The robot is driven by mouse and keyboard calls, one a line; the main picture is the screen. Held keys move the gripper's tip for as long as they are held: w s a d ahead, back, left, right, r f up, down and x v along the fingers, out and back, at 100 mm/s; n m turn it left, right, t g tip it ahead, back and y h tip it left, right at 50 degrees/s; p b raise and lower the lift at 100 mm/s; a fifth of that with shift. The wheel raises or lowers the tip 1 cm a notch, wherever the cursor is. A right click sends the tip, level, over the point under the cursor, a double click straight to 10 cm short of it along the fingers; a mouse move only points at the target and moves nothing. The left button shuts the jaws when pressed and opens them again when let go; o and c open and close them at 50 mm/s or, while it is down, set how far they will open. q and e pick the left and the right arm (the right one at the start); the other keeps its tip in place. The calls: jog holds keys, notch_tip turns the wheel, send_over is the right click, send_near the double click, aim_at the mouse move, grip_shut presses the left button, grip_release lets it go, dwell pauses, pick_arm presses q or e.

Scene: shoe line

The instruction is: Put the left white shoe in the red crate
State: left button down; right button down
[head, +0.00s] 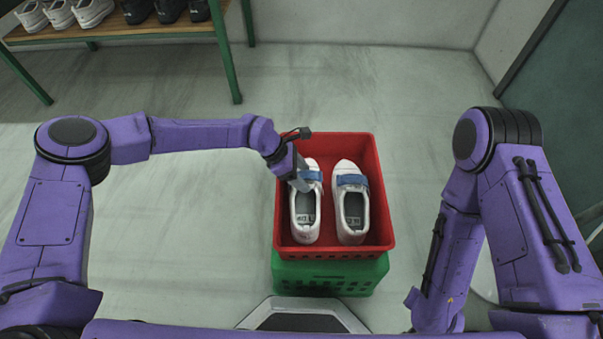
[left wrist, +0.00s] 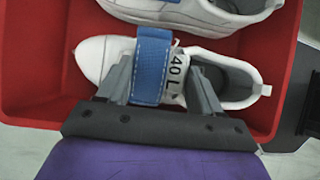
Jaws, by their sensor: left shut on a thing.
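The left white shoe (head: 305,211) is inside the red crate (head: 376,188), on its left side, with a blue strap across it. My left gripper (head: 301,183) is shut on this shoe near the strap. In the left wrist view, the two fingers (left wrist: 155,85) sit on either side of the strap and tongue, and the shoe (left wrist: 233,75) shows a "40 L" mark. The other white shoe (head: 352,210) stands beside it on the right, also with a blue strap. Whether the held shoe touches the crate floor is hard to tell. My right gripper is out of view.
The red crate sits on a green crate (head: 325,277). A shelf (head: 120,29) with white and black shoes stands at the back left. The floor around the crates is clear. A dark panel (head: 555,100) is at the right.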

pick_arm(q)
jog(key=shift+r, duration=0.1)
jog(key=shift+c, duration=0.5)
grip_release()
jog(key=p+v, duration=0.2)
jog(key=v, duration=0.8)
jog(key=shift+a+r, duration=0.15)
jog(key=shift+r, duration=0.05)
